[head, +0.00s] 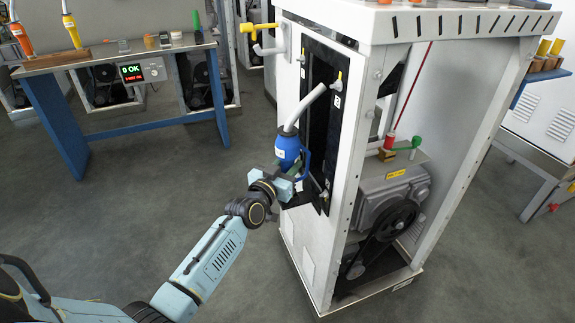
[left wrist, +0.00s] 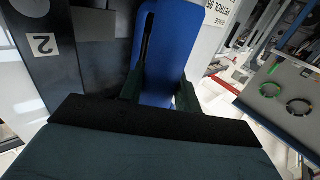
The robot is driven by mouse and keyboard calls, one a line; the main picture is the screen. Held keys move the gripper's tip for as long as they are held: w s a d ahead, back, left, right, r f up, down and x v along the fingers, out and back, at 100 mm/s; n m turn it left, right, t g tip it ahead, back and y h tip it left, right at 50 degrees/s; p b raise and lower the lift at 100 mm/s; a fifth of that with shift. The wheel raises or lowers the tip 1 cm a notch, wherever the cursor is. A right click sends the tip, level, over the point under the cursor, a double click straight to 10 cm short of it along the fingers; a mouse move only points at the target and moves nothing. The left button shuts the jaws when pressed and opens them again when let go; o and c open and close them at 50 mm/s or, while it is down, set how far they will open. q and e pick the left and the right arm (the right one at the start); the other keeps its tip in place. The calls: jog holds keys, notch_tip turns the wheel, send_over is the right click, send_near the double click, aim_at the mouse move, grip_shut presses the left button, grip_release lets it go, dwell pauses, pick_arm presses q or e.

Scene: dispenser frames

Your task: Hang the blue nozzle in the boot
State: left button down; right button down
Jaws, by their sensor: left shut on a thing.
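My left gripper (head: 284,178) is shut on the blue nozzle (head: 288,147), with its grey spout (head: 305,107) pointing up and to the right. In the left wrist view the blue body (left wrist: 170,50) sits between the two dark fingers (left wrist: 158,92). The nozzle is in front of the black recessed panel (head: 321,72) on the dispenser's side. Where the boot's opening lies is hard to tell; the nozzle and gripper cover part of the panel. I cannot tell whether the nozzle touches it. My right gripper is not in view.
The white dispenser cabinet (head: 352,200) stands close, with an open side showing a motor (head: 392,205). A blue-legged bench (head: 60,120) with orange and yellow nozzles stands at left. The floor between is clear.

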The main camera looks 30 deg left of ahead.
pick_arm(q)
jog(key=shift+f+b, duration=0.7)
jog(key=shift+f, duration=0.05)
jog(key=c, duration=1.1)
grip_release()
jog(key=shift+o, duration=0.9)
jog(key=s+p, duration=0.4)
jog(key=s, duration=0.9)
jog(key=shift+s, duration=0.25)
jog(key=shift+a, duration=0.1)
